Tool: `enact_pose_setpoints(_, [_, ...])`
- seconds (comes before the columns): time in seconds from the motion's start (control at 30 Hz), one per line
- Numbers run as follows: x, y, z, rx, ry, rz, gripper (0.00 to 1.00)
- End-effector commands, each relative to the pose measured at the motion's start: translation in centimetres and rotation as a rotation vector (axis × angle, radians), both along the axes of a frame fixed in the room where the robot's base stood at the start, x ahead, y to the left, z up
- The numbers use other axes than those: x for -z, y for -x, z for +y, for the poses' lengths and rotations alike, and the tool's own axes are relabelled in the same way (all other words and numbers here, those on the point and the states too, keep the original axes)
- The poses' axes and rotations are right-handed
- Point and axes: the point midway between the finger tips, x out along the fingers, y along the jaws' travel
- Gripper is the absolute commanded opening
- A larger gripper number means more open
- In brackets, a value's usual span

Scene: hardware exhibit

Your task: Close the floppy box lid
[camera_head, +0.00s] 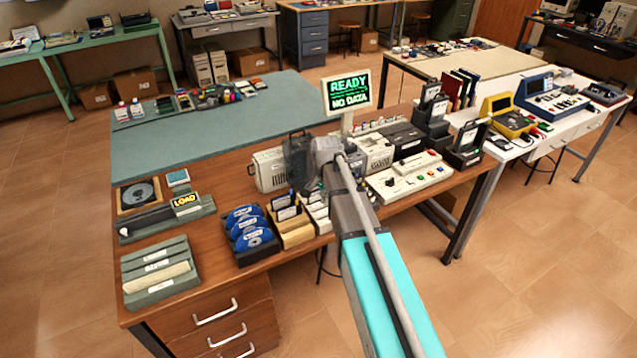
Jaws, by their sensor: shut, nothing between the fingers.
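A tan box (291,229) with dark floppy disks standing in it sits near the front edge of the brown desk. It looks like the floppy box, and its disks show from above. My gripper (304,186) is at the end of my arm, above and behind this box, and seems to point down. It is shut and holds nothing. The dark shape there is blurred and partly see-through, so I cannot tell gripper from any raised lid behind it. I cannot tell whether they touch. My arm hides what lies to the right.
A rack of blue disks (250,232) stands close left of the box. A beige machine (269,170) stands behind, and a monitor (347,91) reads "READY NO DATA". A button panel (410,180) is at right. Bare desk (220,255) shows at front left.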

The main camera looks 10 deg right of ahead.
Motion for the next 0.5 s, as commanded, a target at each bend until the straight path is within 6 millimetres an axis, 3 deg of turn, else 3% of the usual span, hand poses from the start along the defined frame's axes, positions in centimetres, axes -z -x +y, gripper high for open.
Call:
enact_pose_setpoints(0.03, [0.0, 2.9, -0.1, -0.072, 0.0, 0.0, 0.0])
enact_pose_setpoints(0.2, [0.0, 8.9, -0.5, -0.331, -0.001, -0.001, 0.0])
enact_pose_setpoints(0.4, [0.0, 14.5, -0.8, -0.594, -0.001, -0.001, 0.0])
enact_pose_setpoints(0.5, [0.0, 16.3, -0.9, -0.685, -0.002, -0.001, 0.0])
